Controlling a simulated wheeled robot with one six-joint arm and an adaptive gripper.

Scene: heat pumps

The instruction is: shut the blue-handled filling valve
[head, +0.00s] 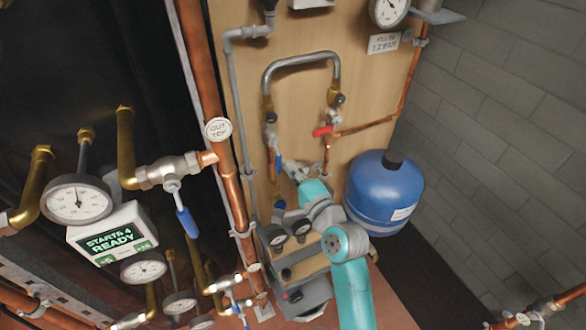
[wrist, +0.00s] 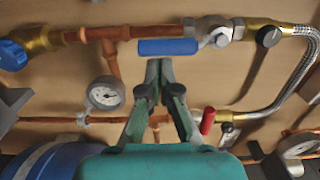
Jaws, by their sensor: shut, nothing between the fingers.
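The blue-handled filling valve (wrist: 222,38) sits on a copper pipe in the wrist view. Its blue handle (wrist: 167,46) lies along the pipe, pointing left in that view. In the head view the blue handle (head: 278,164) is a small strip on the board below the braided hose. My gripper (wrist: 160,66) is shut and empty, with its tips close to the middle of the blue handle. I cannot tell whether they touch it. In the head view my gripper (head: 288,164) is just right of the handle and partly hides the pipework.
A red-handled valve (head: 322,131) is to the right, and its red handle (wrist: 208,121) is near my right finger. A braided hose (head: 300,59) arches above. A blue tank (head: 385,192) stands right of my arm. Another blue lever (head: 187,222) hangs at the left.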

